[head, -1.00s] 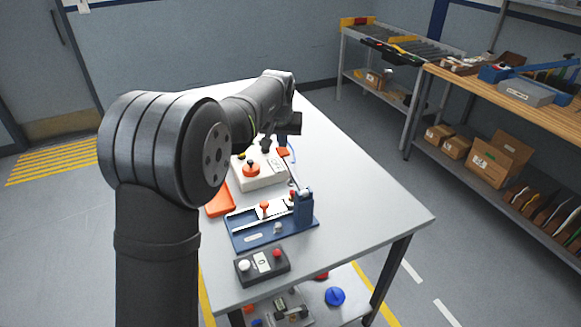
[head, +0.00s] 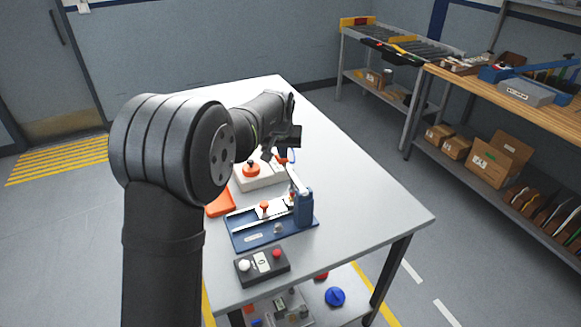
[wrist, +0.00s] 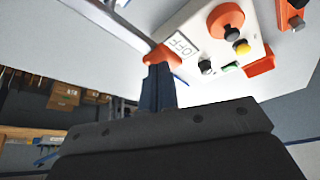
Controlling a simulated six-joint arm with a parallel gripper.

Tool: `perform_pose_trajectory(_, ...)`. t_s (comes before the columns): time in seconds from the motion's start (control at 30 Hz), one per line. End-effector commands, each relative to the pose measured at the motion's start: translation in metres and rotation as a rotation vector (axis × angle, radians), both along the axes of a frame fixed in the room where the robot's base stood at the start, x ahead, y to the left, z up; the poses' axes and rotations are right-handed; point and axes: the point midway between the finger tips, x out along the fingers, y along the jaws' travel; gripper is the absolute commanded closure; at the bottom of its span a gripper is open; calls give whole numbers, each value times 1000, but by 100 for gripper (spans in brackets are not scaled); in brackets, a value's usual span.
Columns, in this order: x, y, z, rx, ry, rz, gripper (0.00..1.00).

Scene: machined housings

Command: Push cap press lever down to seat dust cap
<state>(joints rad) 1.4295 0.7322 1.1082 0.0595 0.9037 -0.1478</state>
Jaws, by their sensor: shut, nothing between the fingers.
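The blue cap press (head: 304,208) stands at the right end of a blue base plate. Its pale lever (head: 297,180) rises from the press, leaning back toward an orange tip (head: 282,160). In the wrist view the lever is a silver bar (wrist: 110,22) ending in an orange knob (wrist: 167,55). My gripper (head: 268,154) is beside the orange tip in the head view. In the wrist view its shut fingers (wrist: 158,72) reach the knob's lower edge; I cannot tell whether they touch. I cannot make out the dust cap clearly.
A white control box (head: 262,182) with an orange button stands behind the press. An orange tray (head: 220,204) lies left of it. A dark button box (head: 262,266) sits at the front. The right side of the table (head: 370,210) is clear.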

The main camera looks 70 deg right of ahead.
Motion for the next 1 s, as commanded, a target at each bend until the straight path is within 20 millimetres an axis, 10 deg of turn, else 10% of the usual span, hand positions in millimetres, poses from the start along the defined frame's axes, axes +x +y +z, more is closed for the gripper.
perform_pose_trajectory(1.0, -1, 2, -10, 10, 2, 0, 100)
